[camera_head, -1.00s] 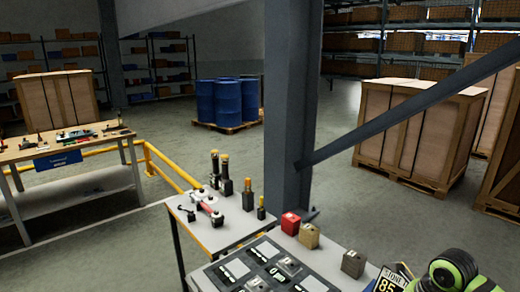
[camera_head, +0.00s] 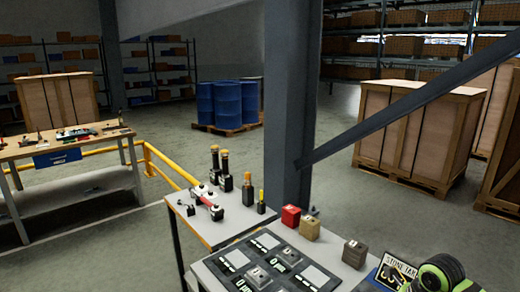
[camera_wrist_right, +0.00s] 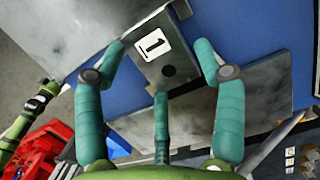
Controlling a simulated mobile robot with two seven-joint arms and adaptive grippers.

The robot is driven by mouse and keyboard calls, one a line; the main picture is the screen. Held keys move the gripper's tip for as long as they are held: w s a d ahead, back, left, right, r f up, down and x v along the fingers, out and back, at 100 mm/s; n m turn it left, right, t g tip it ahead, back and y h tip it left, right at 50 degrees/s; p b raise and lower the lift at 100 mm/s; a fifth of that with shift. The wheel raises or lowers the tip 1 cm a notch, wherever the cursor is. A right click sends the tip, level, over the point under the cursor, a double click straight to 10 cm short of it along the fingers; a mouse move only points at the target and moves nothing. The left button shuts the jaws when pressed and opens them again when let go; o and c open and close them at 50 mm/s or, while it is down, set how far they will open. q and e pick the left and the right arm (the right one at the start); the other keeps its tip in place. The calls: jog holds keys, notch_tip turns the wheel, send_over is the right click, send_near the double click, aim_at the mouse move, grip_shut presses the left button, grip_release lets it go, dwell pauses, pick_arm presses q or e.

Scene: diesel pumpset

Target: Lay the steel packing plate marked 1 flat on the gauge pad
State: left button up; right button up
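Slim gaps seem to show, but contact is hard to judge. In the head view a dark panel (camera_head: 262,270) with light square pads lies on the near bench. I cannot tell which pad is the gauge pad. My left gripper is not in view.
A red block (camera_head: 291,215), a tan block (camera_head: 310,229) and a brown block (camera_head: 354,253) stand along the panel's far edge. Tools (camera_head: 207,200) stand on the adjoining bench. Larger grey plates (camera_wrist_right: 258,98) lie on a blue surface in the wrist view. A steel column rises behind the bench.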

jog(key=shift+w+f, duration=0.35)
jog(key=shift+r, duration=0.15)
jog(key=c, duration=0.9)
jog(key=shift+w+r, duration=0.25)
jog(key=shift+c, duration=0.5)
jog(key=shift+w+d+r+p, duration=0.1)
jog(key=shift+w+r+p, duration=0.05)
jog(key=shift+r+p, duration=0.55)
jog(key=shift+c, duration=0.3)
jog(key=shift+d+r+p, duration=0.1)
jog(key=shift+r+p, duration=0.4)
jog(key=shift+r, duration=0.6)
jog(key=shift+c, duration=0.3)
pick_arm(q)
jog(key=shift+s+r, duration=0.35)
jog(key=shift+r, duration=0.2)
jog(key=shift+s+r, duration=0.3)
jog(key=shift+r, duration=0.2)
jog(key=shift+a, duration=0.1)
pick_arm(e)
jog(key=shift+s+a, duration=0.2)
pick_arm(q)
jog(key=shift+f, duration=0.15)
pick_arm(e)
jog(key=shift+r, duration=0.1)
